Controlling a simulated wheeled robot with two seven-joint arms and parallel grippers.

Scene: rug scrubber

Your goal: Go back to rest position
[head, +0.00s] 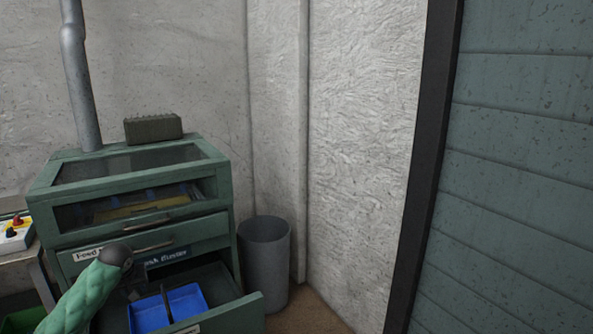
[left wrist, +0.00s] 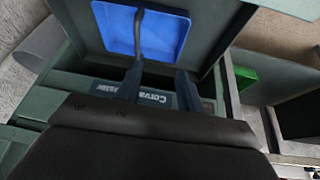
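My left gripper (head: 132,290) is low in the head view, over the open drawer (head: 240,317) of the green cabinet (head: 215,160). In the left wrist view its two dark fingers (left wrist: 160,82) are apart, with nothing seen between them. A blue tray (head: 150,315) lies in the drawer and shows at the top of the left wrist view (left wrist: 175,35). A dark, thin curved piece (left wrist: 143,38) crosses the tray; its end meets one finger in the picture, and I cannot tell whether they touch. My right gripper is not in view.
A grey bin (head: 265,262) stands right of the cabinet. A dark block (head: 153,128) and a pipe (head: 82,80) are on top. A table with a button box (head: 15,235) is at left. A dark-framed slatted panel (head: 520,170) fills the right side.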

